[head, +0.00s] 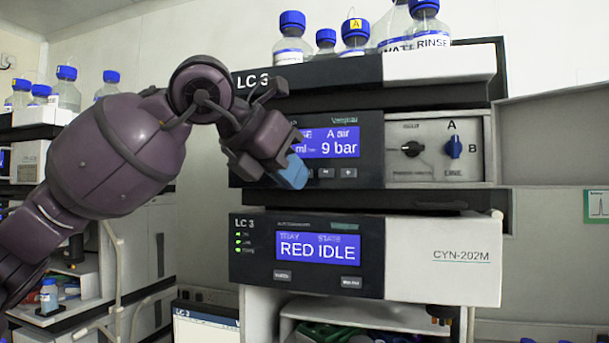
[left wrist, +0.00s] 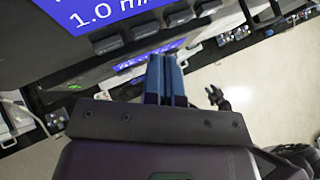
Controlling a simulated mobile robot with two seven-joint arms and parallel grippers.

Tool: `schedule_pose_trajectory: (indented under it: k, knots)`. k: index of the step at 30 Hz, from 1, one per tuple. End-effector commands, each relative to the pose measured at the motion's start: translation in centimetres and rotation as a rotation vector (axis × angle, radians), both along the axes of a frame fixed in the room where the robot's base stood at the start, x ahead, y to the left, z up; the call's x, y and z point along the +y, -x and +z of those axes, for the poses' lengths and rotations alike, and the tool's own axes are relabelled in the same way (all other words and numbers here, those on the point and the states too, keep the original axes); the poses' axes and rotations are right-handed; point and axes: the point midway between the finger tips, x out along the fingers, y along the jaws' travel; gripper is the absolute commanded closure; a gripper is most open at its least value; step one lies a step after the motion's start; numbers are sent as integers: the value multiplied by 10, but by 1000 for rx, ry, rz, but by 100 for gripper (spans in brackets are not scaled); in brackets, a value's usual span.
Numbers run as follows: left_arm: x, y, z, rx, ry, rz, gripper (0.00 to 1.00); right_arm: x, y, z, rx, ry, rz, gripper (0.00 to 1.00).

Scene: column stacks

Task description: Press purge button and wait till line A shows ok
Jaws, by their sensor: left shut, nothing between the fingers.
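The pump module (head: 370,118) of the LC 3 stack has a blue display (head: 335,144) reading "A air" and "9 bar", its left part hidden by my gripper. Small buttons (head: 348,173) line its lower edge. The left wrist view shows several dark buttons (left wrist: 130,33) under a display reading "1.0 ml". Their labels are not readable, so I cannot tell which is purge. My left gripper (head: 293,175) is shut and empty, its blue tips in front of the button row's left part. Contact cannot be told. The tips (left wrist: 166,80) also show in the wrist view.
A valve panel (head: 434,149) with a black and a blue knob is right of the display. Below, another module (head: 306,249) reads "RED IDLE". Blue-capped bottles (head: 292,40) stand on top. A small dark shape (left wrist: 219,98), possibly my right gripper, shows in the wrist view.

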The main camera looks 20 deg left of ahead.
Motion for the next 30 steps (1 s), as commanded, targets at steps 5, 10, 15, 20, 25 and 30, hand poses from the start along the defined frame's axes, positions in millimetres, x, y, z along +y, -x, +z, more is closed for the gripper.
schedule_pose_trajectory:
  k: [5, 10, 15, 20, 25, 30]
  knots:
    - [0, 3, 0, -1, 1, 0, 100, 0, 0, -2, 1, 0, 0, 65]
    - [0, 17, -1, -1, 1, -2, 100, 0, 1, -7, 3, 0, 0, 65]
    - [1, 30, -1, -1, 0, -1, 100, 0, 1, -11, 5, 0, 0, 65]
    - [1, 43, 0, -2, 1, -1, 100, 0, 2, -14, 7, 0, 0, 65]
    - [2, 49, 0, 0, 0, 0, 100, 0, 2, -16, 7, 0, 0, 65]
    - [2, 50, 0, 0, 0, -1, 100, 0, 2, -16, 7, 0, 0, 65]
